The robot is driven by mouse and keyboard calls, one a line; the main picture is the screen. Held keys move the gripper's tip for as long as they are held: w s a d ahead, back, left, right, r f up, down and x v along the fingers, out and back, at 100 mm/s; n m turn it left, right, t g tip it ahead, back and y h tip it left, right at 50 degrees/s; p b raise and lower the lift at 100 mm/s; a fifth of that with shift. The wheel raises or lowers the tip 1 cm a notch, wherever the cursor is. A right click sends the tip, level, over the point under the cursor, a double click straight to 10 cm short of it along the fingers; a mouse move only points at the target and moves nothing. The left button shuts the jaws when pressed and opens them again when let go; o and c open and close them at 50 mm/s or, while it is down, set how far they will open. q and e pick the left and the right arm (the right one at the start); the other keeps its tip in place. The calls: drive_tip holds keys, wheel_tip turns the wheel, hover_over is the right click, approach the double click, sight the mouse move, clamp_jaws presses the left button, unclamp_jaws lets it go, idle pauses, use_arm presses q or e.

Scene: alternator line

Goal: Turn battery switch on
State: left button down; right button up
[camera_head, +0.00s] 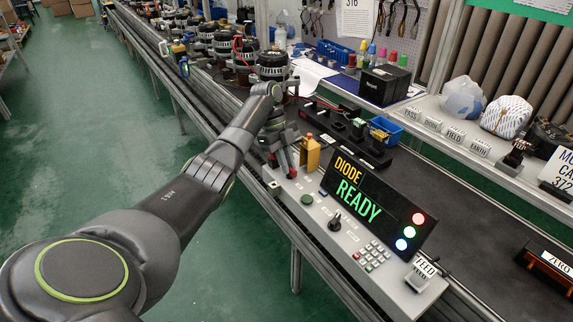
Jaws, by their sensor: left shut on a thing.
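A grey control console (318,212) runs along the near side of the line. My left arm reaches in from the lower left. My left gripper (284,167) points down at the console's far left end. Its jaws are shut on a small part there, which I take to be the battery switch; the fingers mostly hide it. A bit of red (273,160) shows beside the fingers. Whether the switch is turned on or off cannot be told. My right gripper is not in view.
A yellow block (313,153) stands close to the right of my left gripper. The display (372,205) reads DIODE and READY. A black knob (335,222), a green button (307,199) and a keypad (371,255) sit on the console. Several alternators (272,66) stand on the line behind.

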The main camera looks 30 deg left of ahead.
use_arm(q)
drive_tip(key=shift+m, duration=0.3)
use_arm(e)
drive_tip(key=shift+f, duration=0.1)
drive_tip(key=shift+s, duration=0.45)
